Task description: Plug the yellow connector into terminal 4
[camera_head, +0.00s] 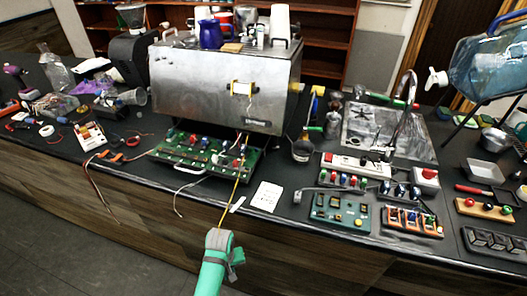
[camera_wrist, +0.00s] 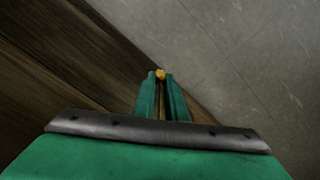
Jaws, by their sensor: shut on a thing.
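My gripper (camera_head: 218,238) is in front of the counter's front edge, at the bottom middle of the head view. In the wrist view my gripper (camera_wrist: 161,80) is shut on the yellow connector (camera_wrist: 160,74), and only its small rounded yellow end shows between the fingertips. A thin yellow cable (camera_head: 237,184) runs from the steel brewer (camera_head: 222,88) down across the counter to my gripper. A green circuit board (camera_head: 176,153) with several red, blue and white parts lies at the brewer's foot. I cannot read terminal numbers, so terminal 4 cannot be told apart.
A white paper card (camera_head: 267,196) lies right of the board. Loose wires (camera_head: 184,193) hang near the counter edge on the left. Small control panels (camera_head: 340,211) fill the right of the counter, by a sink (camera_head: 376,138). The wrist view shows dark wood and bare floor (camera_wrist: 250,55).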

